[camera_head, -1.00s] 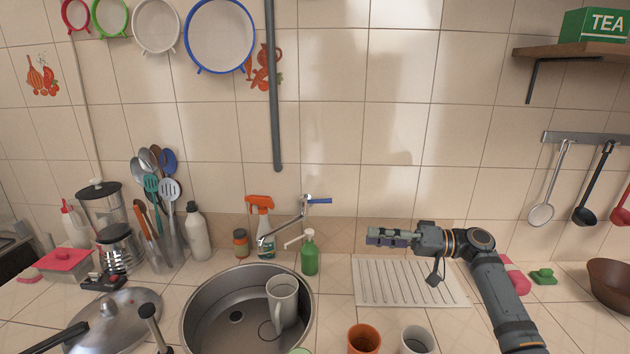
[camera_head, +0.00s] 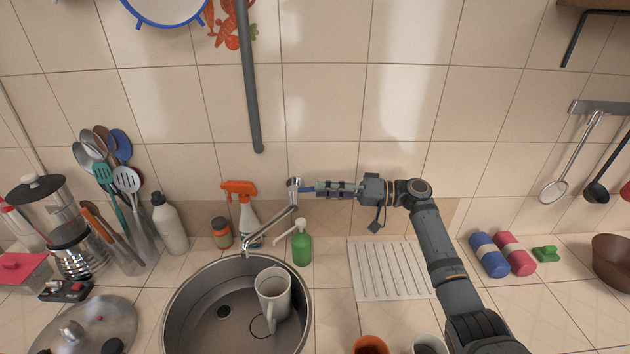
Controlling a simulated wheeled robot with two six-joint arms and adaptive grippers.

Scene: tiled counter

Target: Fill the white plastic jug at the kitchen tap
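The white plastic jug (camera_head: 272,301) stands in the round steel sink (camera_head: 190,330), its handle toward the front. The chrome tap (camera_head: 273,228) rises behind the sink, its spout end behind and left of the jug's mouth in the picture. No water stream is visible. The tap's blue lever (camera_head: 306,189) points right toward my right gripper (camera_head: 318,189). The gripper reaches in from the right, its fingertips at the lever and covering its outer end. Whether the fingers are closed on it is hidden. My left gripper is out of view.
A green soap bottle (camera_head: 302,246) stands just right of the tap. A spray bottle (camera_head: 249,222) and a spice jar (camera_head: 221,233) stand to its left. A white drainer (camera_head: 390,272) lies under my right arm. An orange cup (camera_head: 370,345) stands at the front.

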